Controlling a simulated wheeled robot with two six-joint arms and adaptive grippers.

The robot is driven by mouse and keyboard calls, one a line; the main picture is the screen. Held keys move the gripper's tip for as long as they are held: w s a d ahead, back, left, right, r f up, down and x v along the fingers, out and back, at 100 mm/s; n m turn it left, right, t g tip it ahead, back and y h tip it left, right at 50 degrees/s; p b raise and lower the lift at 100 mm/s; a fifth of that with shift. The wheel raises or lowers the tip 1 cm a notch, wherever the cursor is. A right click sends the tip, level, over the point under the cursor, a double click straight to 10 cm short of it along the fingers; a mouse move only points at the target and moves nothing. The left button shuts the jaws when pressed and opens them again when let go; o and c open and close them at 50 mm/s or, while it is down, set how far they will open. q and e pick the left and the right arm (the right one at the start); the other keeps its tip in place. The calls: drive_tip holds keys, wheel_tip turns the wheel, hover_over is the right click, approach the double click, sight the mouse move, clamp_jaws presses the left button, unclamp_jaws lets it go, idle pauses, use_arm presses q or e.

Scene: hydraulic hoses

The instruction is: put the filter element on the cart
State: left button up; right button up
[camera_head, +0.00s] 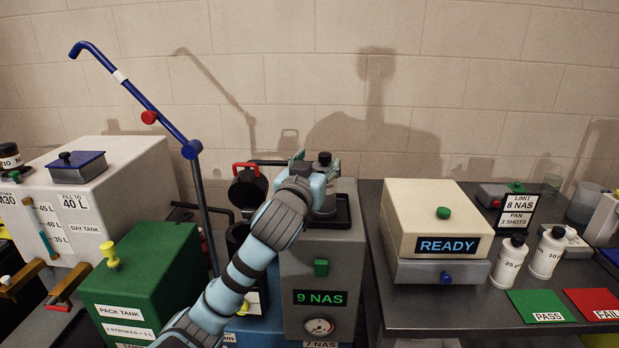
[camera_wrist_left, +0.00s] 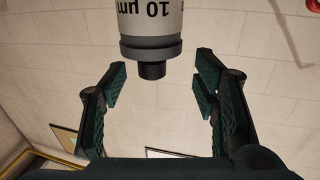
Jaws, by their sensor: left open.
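A light grey cylinder marked "10 µm" (camera_wrist_left: 150,18), which looks like the filter element, shows in the wrist view with a dark collar and narrow black end toward my gripper. In the head view its black top (camera_head: 325,158) shows beside my left gripper (camera_head: 314,168); the arm partly hides its body. It stands at a black tray (camera_head: 343,213) on the grey unit reading "9 NAS" (camera_head: 342,262). My left gripper is open; in the wrist view its fingers (camera_wrist_left: 161,80) are either side of the black end, apart from it. Which unit is the cart is unclear. My right gripper is out of view.
A dark open cylinder with a red-handled lid (camera_head: 248,187) is left of the grey unit. A green pack tank (camera_head: 150,285) and blue pipe (camera_head: 140,100) stand further left. Right, a bench holds a "READY" box (camera_head: 437,215) and white bottles (camera_head: 509,262).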

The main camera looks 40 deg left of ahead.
use_arm(q)
drive_tip(key=p+v, duration=0.6)
drive_tip(key=v, duration=0.3)
drive_tip(key=shift+s, duration=0.1)
